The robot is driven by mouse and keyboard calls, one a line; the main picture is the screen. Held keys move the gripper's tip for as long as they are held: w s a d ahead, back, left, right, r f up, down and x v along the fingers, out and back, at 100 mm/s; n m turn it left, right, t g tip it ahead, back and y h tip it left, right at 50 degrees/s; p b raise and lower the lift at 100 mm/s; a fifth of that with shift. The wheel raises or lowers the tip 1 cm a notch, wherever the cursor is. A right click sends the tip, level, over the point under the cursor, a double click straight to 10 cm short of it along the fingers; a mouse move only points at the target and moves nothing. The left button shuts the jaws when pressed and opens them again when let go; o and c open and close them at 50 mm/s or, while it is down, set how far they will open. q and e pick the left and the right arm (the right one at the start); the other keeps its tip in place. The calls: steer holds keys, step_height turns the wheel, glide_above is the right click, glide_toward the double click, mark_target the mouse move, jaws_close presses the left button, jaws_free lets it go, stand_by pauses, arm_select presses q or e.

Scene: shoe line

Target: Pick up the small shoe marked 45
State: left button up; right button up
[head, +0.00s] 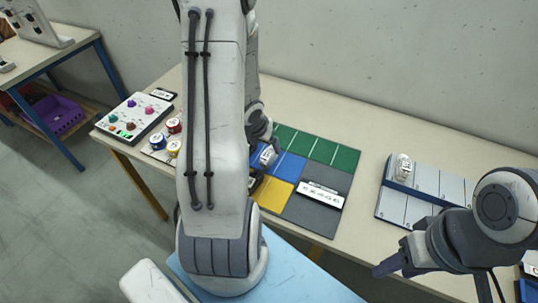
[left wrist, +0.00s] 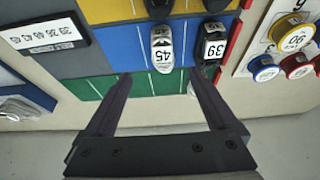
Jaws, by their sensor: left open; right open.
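In the head view my left arm hides part of the mat. A black shoe marked 39 (left wrist: 212,48) lies close beside. My right gripper (head: 392,265) is open at the lower right, away from the mat.
Another white shoe (head: 403,167) sits on a grey rack (head: 426,181) at the right. Coloured round pieces (head: 173,126) and a knob panel (head: 134,118) stand at the left. Bare table lies behind the mat.

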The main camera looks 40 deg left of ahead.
mark_target(268, 152)
arm_select(q)
steer(key=b+x, duration=0.1)
steer(key=x, duration=0.3)
steer(key=shift+f+b, duration=0.2)
steer(key=shift+b, duration=0.2)
steer(key=shift+a+b+x, duration=0.15)
steer(key=shift+b+x, duration=0.2)
steer(key=shift+x, duration=1)
steer(key=shift+a+b+x, duration=0.15)
steer(key=shift+b+x, duration=0.15)
steer(key=shift+x, duration=1.1)
steer(key=shift+w+r, duration=0.1)
steer(key=shift+r, duration=0.05)
jaws_close()
steer(key=shift+r, duration=0.15)
